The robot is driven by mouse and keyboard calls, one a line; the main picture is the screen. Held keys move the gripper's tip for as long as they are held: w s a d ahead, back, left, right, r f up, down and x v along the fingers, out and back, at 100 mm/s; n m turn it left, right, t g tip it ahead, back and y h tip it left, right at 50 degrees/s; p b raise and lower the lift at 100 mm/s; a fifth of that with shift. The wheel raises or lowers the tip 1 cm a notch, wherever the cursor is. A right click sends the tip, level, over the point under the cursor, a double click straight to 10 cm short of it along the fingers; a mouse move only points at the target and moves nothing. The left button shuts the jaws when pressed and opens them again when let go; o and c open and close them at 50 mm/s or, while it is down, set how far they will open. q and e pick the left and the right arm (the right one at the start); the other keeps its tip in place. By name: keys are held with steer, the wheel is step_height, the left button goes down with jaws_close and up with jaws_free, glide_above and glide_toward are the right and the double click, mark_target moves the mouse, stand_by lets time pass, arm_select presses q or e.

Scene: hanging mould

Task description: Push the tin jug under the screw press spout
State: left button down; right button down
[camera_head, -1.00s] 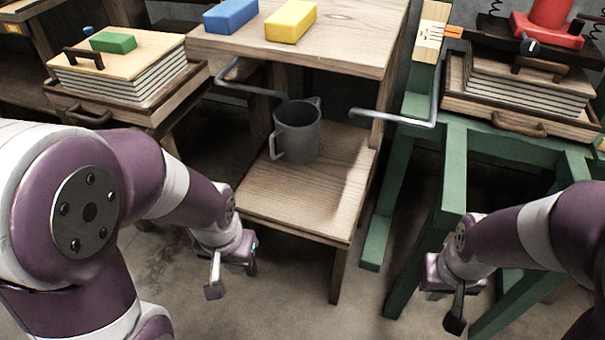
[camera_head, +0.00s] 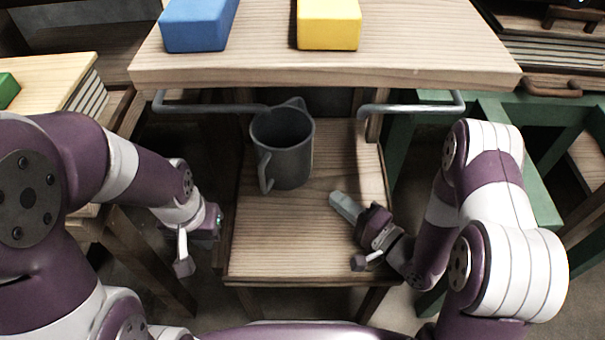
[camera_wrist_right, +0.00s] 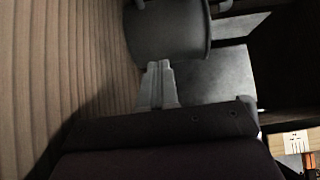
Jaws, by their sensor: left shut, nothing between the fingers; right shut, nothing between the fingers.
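The grey tin jug (camera_head: 292,160) stands upright on the lower wooden shelf (camera_head: 290,245), its handle towards the front left. My right gripper (camera_head: 344,204) is shut and empty over the shelf, at the jug's front right, with a small gap showing between them. In the right wrist view the closed fingers (camera_wrist_right: 158,82) point towards the jug's grey side (camera_wrist_right: 168,32). My left gripper (camera_head: 184,264) is shut and empty, left of the shelf and well away from the jug. I cannot make out the screw press or its spout.
A wooden top (camera_head: 270,75) overhangs the shelf and carries a blue block (camera_head: 198,25) and a yellow block (camera_head: 328,25). Two grey metal bars (camera_head: 215,108) (camera_head: 410,109) run under its edge. A green frame (camera_head: 545,130) stands at the right. The shelf's front is clear.

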mark_target(300, 170)
steer(key=b+x, duration=0.3)
steer(key=x, duration=0.5)
steer(key=shift+w+a+f, duration=0.15)
steer(key=shift+a, duration=0.05)
steer(key=shift+w+a, duration=0.2)
steer(key=shift+w, duration=0.05)
